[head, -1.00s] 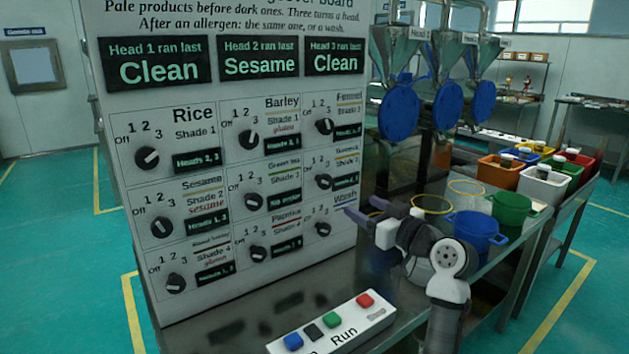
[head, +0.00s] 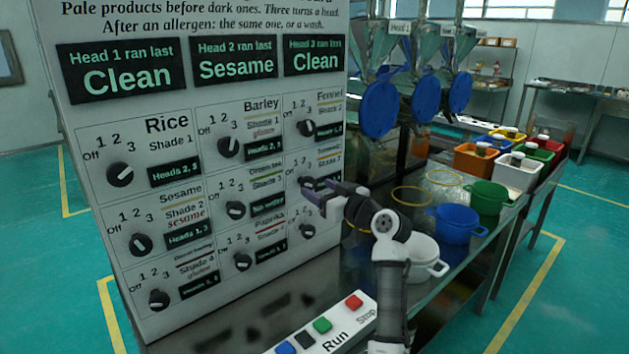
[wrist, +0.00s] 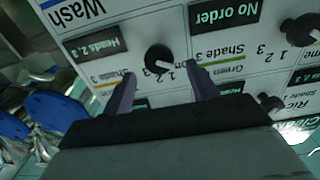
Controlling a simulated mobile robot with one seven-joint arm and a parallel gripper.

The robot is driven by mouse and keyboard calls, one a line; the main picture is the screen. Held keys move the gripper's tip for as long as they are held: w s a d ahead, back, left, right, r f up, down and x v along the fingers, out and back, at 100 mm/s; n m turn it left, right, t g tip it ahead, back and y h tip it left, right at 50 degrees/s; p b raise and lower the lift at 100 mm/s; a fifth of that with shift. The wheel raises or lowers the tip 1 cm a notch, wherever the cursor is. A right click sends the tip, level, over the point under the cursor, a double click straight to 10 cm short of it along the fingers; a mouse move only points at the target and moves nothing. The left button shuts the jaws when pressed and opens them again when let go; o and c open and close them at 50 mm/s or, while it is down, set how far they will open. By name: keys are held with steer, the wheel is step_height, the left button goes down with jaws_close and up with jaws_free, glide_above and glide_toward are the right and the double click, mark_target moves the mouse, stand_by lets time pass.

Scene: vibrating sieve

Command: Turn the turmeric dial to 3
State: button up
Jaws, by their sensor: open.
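The turmeric dial (head: 306,183) is a black knob in the right column, middle row of the white board. My gripper partly covers it in the head view. In the upside-down wrist view the dial (wrist: 158,58) shows clearly, with an orange stripe and "Shade 3" beside it. Its pale mark points toward the low end of the scale, but the exact setting is hard to read. My gripper (head: 318,195) is open and empty in front of the board. In the wrist view its fingers (wrist: 164,80) sit either side of the dial's line, apparently short of the knob.
The green tea dial (wrist: 300,30) is to the right in the wrist view. The wash label (wrist: 75,12) is at upper left. A button box (head: 325,325) lies below the board. Blue (head: 457,227) and green (head: 488,197) pots stand on the bench to the right.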

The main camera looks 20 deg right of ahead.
mark_target(305, 182)
steer(key=shift+x, duration=1.5)
steer(key=shift+c, duration=0.3)
steer(key=c, duration=0.9)
steer(key=shift+p, duration=0.3)
